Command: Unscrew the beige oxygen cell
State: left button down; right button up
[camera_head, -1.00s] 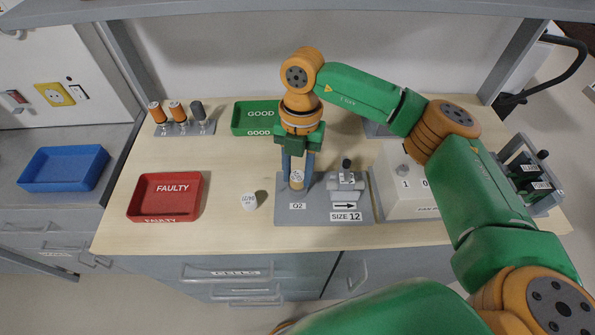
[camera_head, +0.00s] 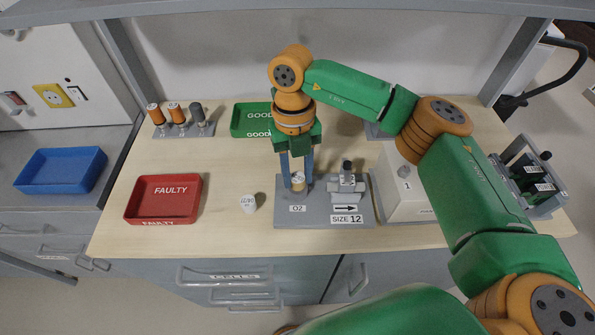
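The beige oxygen cell (camera_head: 298,183) stands upright on the grey plate marked O2 (camera_head: 323,218). My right gripper (camera_head: 298,180) points straight down over it, with its two blue-grey fingers on either side of the cell. The fingertips are very close to the cell's sides; I cannot tell whether they press on it. The cell's lower end and any thread are hidden. My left gripper is not in view.
A red FAULTY tray (camera_head: 130,205) is at the left and a green GOOD tray (camera_head: 237,122) at the back. A clamp-like fixture (camera_head: 346,184) stands right of the cell. A rack of cells (camera_head: 183,130) is at back left.

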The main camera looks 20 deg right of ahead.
jog(key=shift+o, duration=1.4)
jog(key=m, duration=0.4)
jog(key=shift+y+p, duration=0.3)
jog(key=shift+y, duration=0.1)
jog(key=m, duration=0.4)
jog(key=shift+t, duration=0.3)
jog(key=m+y+p, duration=0.1)
jog(key=m, duration=0.5)
jog(key=shift+t, duration=0.4)
jog(key=m, duration=0.4)
jog(key=shift+s+t, duration=0.1)
jog(key=shift+t, duration=0.2)
